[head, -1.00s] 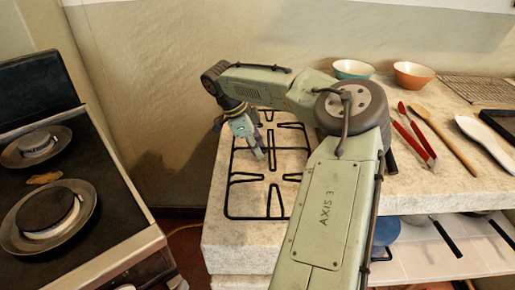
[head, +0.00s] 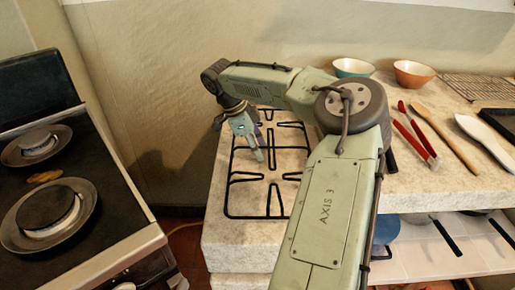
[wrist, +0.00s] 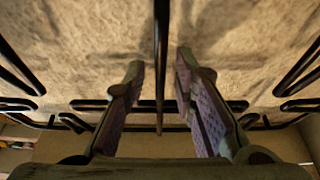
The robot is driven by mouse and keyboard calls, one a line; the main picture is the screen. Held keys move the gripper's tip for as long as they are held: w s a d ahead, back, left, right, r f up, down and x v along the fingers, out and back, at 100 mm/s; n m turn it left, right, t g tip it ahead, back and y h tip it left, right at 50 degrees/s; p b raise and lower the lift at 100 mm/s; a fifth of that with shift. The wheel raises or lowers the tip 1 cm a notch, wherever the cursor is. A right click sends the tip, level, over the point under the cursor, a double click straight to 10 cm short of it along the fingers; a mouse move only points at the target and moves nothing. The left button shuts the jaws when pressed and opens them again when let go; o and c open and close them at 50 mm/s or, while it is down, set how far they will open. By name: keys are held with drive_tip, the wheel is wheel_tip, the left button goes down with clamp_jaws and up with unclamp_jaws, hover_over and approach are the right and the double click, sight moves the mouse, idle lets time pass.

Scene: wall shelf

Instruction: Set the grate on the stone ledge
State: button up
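The grate (head: 272,195) is a black metal frame with inward prongs. It lies flat on the pale stone ledge (head: 225,242), near its left end. My gripper (head: 257,157) is over the middle of the grate, pointing down. In the wrist view my gripper (wrist: 160,78) has its two fingers apart, with a dark bar of the grate (wrist: 161,45) running between them. Gaps show on both sides of this bar, and the fingers do not press on it. My arm hides the right part of the grate in the head view.
A stove (head: 110,215) stands at left, across a gap. Right on the ledge are a teal bowl (head: 353,68), an orange bowl (head: 413,74), red tongs (head: 415,138), a wooden spoon (head: 452,145), a white spoon (head: 485,140) and a wire rack (head: 480,90). Pans sit on a lower shelf (head: 430,262).

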drive_tip(key=b+v, duration=0.1)
drive_tip(key=v, duration=1.1)
drive_tip(key=shift+r, duration=0.15)
